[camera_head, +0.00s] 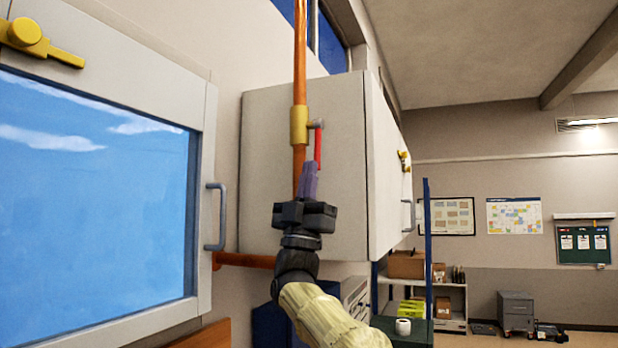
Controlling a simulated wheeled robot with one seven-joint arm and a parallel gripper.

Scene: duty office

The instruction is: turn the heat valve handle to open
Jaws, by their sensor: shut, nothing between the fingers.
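The heat valve (299,126) is a yellow body on a vertical orange pipe (300,60). Its red handle (318,146) hangs from a grey pivot at the right of the body and points down, roughly along the pipe. My gripper (310,167) comes up from below with its purple fingers shut and empty. The fingertips are at the lower end of the red handle in the picture and overlap it and the pipe. I cannot tell whether they touch the handle. The handle's lower end may be hidden behind the fingers.
A framed window (95,190) with a yellow latch (35,40) and grey pull handle (216,217) is at the left. A pale wall cabinet (345,170) stands close behind the pipe. Shelves (450,300) are at the lower right. Open room lies farther right.

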